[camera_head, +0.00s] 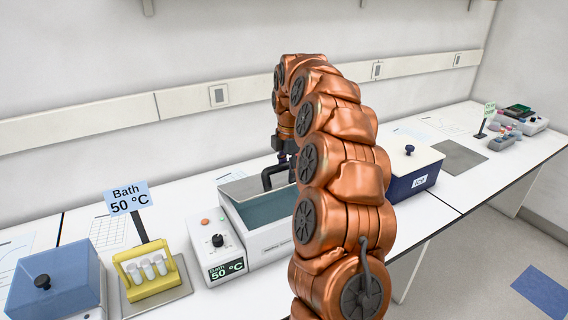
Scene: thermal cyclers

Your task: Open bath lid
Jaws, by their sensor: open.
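The 50 °C bath (267,240) is a white box in the middle of the bench, with a control panel (219,250) on its left. Its blue-green interior shows from above, so at least the visible part is uncovered. A flat light grey panel (238,187) shows at its back left edge; I cannot tell if it is the lid. My gripper (272,178) is dark, open, and low over the back of the bath. I cannot tell whether it touches anything. My copper arm hides the bath's right side and part of the gripper.
A yellow rack (150,276) with white tubes and a "Bath 50 °C" sign (127,198) stand left. A blue-lidded box (54,283) is at far left. A blue box with a white lid (412,172) stands right of my arm. A grey mat (459,157) lies bare beyond it.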

